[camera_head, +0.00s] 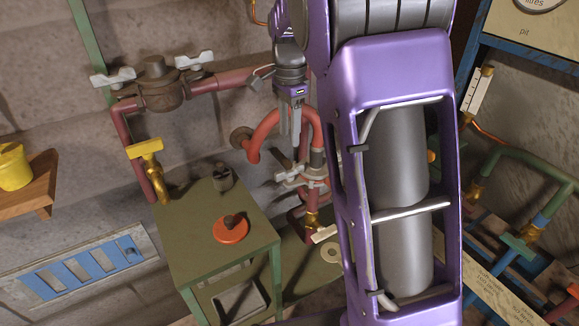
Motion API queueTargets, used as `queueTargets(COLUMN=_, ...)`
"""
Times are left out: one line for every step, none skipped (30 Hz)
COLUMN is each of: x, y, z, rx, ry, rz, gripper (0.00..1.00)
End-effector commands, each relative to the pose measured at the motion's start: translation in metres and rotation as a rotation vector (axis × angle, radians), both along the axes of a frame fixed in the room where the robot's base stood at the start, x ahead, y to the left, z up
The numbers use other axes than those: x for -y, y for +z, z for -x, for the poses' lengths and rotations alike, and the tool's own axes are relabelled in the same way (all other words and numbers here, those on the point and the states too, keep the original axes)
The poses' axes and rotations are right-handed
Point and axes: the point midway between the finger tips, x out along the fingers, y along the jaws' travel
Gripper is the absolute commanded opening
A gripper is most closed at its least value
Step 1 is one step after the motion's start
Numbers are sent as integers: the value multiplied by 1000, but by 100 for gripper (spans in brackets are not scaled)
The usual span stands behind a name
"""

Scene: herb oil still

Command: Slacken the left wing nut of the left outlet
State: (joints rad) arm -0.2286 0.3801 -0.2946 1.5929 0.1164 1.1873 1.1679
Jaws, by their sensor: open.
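A brown metal fitting (160,88) on the red pipe at upper left has a pale wing nut on each side, a left one (113,78) and a right one (194,61). Another pale wing nut (288,176) shows on the red pipework near the middle, just below my gripper. I cannot tell for certain which fitting is the left outlet. My gripper (290,138) hangs with its fingers pointing down, open, in front of the curved red pipe (264,130). I see nothing between the fingers. My purple arm hides what is behind it on the right.
A yellow-handled brass tap (146,149) stands on the left pipe. A green stand (200,258) below carries an orange disc (231,228) and a small grey object (222,176). A wooden shelf (40,190) holds a yellow pot (14,167). Green pipework (520,157) is at right.

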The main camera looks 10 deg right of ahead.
Motion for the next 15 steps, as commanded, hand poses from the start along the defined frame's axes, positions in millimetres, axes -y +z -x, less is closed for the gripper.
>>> queueTargets(x=0, y=-14, z=1, rx=-4, ry=0, rz=0, gripper=47)
queueTargets(x=0, y=-21, z=1, rx=-3, ry=0, rz=1, gripper=47)
queueTargets(x=0, y=-30, z=1, rx=-4, ry=1, rz=0, gripper=47)
queueTargets(x=0, y=-36, z=1, rx=-3, ry=1, rz=1, gripper=47)
queueTargets(x=0, y=-43, z=1, rx=-4, ry=1, rz=0, gripper=47)
queueTargets(x=0, y=-51, z=1, rx=-3, ry=1, rz=0, gripper=47)
queueTargets(x=0, y=-57, z=1, rx=-3, ry=1, rz=0, gripper=47)
queueTargets(x=0, y=-63, z=0, rx=-2, ry=1, rz=0, gripper=47)
queueTargets(x=0, y=-71, z=1, rx=-3, ry=1, rz=0, gripper=47)
queueTargets(x=0, y=-76, z=1, rx=-3, ry=1, rz=0, gripper=47)
queueTargets(x=0, y=-80, z=1, rx=-2, ry=0, rz=0, gripper=47)
queueTargets(x=0, y=-86, z=1, rx=-1, ry=0, rz=0, gripper=47)
queueTargets(x=0, y=-89, z=0, rx=0, ry=0, rz=0, gripper=47)
queueTargets(x=0, y=-93, z=0, rx=0, ry=1, rz=0, gripper=47)
queueTargets(x=0, y=-97, z=0, rx=-1, ry=1, rz=0, gripper=47)
